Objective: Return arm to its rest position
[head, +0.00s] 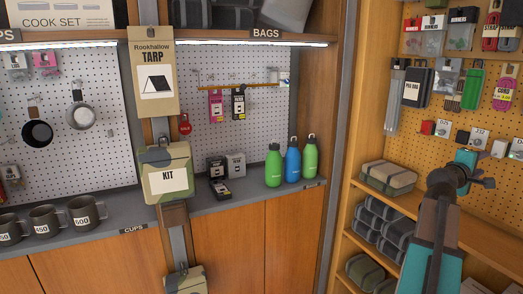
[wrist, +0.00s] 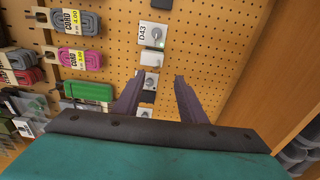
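My arm (head: 435,240) reaches up from the lower right of the head view, teal and dark grey, toward the pegboard on the right wall. In the wrist view my gripper (wrist: 160,75) shows two dark fingers spread apart with nothing between them. Beyond the fingers is the pegboard (wrist: 215,65), with small white labelled items, one marked D43 (wrist: 152,32). I cannot tell the exact distance from the fingertips to these items. The fingertips are not clear in the head view.
Shelves with packed bags (head: 388,178) stand below and left of my arm. Cord packs (wrist: 78,60) hang at left in the wrist view.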

